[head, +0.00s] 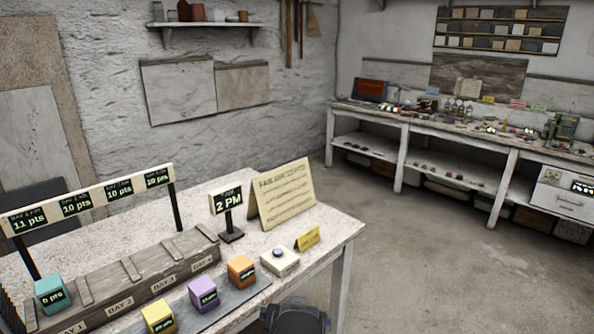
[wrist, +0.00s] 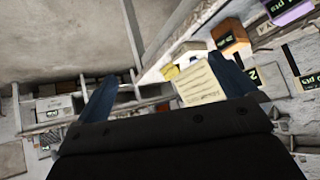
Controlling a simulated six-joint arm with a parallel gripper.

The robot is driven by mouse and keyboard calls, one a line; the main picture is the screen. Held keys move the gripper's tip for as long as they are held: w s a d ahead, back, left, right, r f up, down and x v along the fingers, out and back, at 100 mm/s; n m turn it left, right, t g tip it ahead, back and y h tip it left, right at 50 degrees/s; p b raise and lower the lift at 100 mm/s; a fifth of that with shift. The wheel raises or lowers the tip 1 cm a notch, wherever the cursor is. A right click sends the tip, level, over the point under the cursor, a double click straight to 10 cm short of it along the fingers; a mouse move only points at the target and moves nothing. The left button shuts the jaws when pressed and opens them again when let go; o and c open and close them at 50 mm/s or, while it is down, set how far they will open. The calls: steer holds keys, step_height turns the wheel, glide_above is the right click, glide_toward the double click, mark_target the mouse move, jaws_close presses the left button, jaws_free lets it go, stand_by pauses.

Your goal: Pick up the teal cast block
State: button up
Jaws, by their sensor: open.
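The teal cast block (head: 50,295) sits at the near left end of a wooden rack (head: 140,276) on the speckled table, by the "DAY 1" label. Its dark face carries a points label. It is not in the wrist view. Beyond the fingers are the table edge and floor, away from the teal block.
Yellow (head: 158,317), purple (head: 203,293) and orange (head: 241,270) blocks stand in front of the rack. A sign bar on posts (head: 90,200) rises behind it.

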steer(key=shift+s+d+f, duration=0.15)
steer(key=shift+d, duration=0.4)
steer(key=shift+c, duration=0.2)
steer(key=c, duration=0.4)
